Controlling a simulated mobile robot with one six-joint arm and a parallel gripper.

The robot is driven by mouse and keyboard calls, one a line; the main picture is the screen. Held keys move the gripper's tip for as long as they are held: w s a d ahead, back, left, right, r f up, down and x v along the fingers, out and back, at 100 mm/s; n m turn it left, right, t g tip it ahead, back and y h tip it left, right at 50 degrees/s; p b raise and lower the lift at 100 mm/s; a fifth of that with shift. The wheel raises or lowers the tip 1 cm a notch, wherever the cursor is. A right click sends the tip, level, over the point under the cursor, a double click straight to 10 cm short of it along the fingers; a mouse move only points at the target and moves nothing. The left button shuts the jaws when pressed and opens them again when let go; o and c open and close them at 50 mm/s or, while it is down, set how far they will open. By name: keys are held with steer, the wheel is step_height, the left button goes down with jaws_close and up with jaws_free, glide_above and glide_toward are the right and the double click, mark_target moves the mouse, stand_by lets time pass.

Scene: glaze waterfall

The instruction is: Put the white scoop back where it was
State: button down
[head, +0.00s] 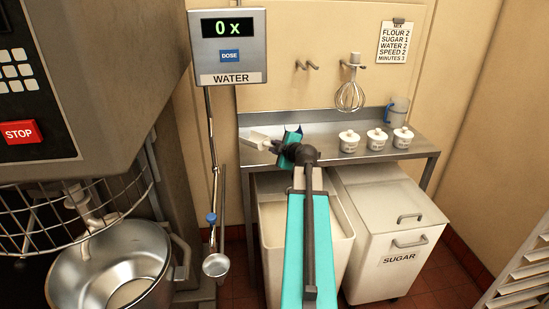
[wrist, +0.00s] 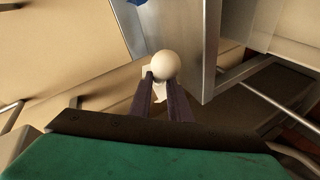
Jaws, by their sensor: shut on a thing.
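The white scoop (head: 257,138) is at the left end of the steel table in the head view, its bowl pointing left. My gripper (head: 276,147) is shut on its handle end. In the wrist view, a round cream knob (wrist: 166,65) shows at my fingertips (wrist: 158,80), with a bit of white behind them; the rest of the scoop is mostly hidden. I cannot tell whether the scoop touches the table (head: 323,141). My arm covers part of the table and the open white bin (head: 342,250) below it.
Several lidded white pots stand on the table, including one (head: 349,141). A jug (head: 399,107) is behind them. A whisk (head: 350,96) hangs on the wall. The closed sugar bin (head: 385,215) is at right. The water dispenser (head: 228,45) and mixer bowl (head: 115,275) are at left.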

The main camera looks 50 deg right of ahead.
steer(key=shift+f, duration=0.6)
steer(key=shift+f+p, duration=0.45)
steer(key=shift+f, duration=1.45)
steer(key=c, duration=1.6)
jaws_free()
steer(key=shift+c, duration=0.2)
steer(key=shift+s, duration=0.1)
steer(key=b+v, duration=0.4)
steer(key=v, duration=0.4)
steer(key=shift+s, duration=0.35)
steer(key=shift+a+r+b, duration=0.15)
steer(key=shift+b, duration=0.15)
